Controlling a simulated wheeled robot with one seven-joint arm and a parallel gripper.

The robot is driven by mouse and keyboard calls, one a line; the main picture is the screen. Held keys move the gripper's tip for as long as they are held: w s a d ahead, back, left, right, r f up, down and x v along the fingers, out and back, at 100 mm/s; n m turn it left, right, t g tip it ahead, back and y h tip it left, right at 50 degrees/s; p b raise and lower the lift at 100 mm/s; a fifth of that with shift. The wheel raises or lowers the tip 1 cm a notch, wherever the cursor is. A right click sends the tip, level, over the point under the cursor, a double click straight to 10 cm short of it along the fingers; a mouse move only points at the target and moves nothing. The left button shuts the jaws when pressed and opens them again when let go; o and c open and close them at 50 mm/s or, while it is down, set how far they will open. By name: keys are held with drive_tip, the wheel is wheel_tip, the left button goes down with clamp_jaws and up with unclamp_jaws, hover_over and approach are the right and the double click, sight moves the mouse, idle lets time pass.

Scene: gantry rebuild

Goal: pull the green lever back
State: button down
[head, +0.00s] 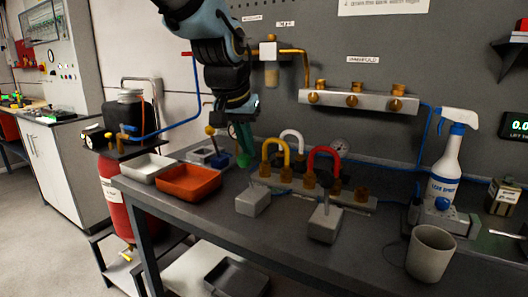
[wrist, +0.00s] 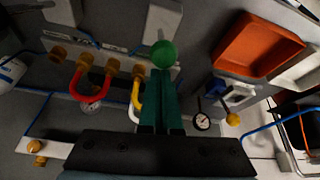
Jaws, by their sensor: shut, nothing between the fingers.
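The green lever's round knob (head: 243,160) shows just below my fingertips in the head view. Its grey base block (head: 252,201) sits on the bench to the left of a second grey block. In the wrist view the green knob (wrist: 162,54) lies right at the ends of my fingers, with the grey block (wrist: 163,20) beyond it. My gripper (head: 241,146) points down with its dark green fingers together and empty. The fingers (wrist: 160,74) appear at or almost at the knob; I cannot tell whether they touch it. Most of the lever's stem is hard to make out.
A yellow hose loop (head: 275,150) and a red one (head: 325,155) stand close to the right on a fitting rail. A second grey block (head: 325,222) stands nearer the front. An orange tray (head: 188,183) is to the left, a grey cup (head: 431,253) at front right.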

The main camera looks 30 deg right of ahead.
drive_tip(key=shift+s+a, duration=0.1)
drive_tip(key=shift+a, duration=0.15)
idle(0.3)
drive_tip(key=shift+r+p, duration=0.65)
drive_tip(key=shift+r, duration=0.2)
drive_tip(key=w+d+r+p, duration=0.1)
drive_tip(key=w+d+p, duration=0.1)
drive_tip(key=w+d, duration=0.1)
drive_tip(key=s+a+f+b+v, duration=0.1)
drive_tip(key=b+v, duration=0.1)
drive_tip(key=v, duration=0.8)
drive_tip(key=w+a+f+n+y, duration=0.1)
drive_tip(key=w+a+f+n, duration=0.1)
drive_tip(key=w+a+f, duration=0.4)
drive_tip(key=w+a+f+n+y, duration=0.1)
drive_tip(key=a+f+n, duration=0.2)
drive_tip(key=a+f, duration=0.6)
drive_tip(key=s+a+f+n+y, duration=0.1)
drive_tip(key=a+f, duration=0.3)
drive_tip(key=a, duration=0.4)
drive_tip(key=s+a+f+n+g, duration=0.1)
drive_tip(key=s+a+f+n, duration=0.1)
drive_tip(key=a, duration=0.6)
wheel_tip(320, 180, down, 3)
drive_tip(key=shift+s+a+r+n+y+p, duration=0.1)
drive_tip(key=shift+s+a+n+y+p, duration=0.3)
drive_tip(key=shift+s, duration=0.2)
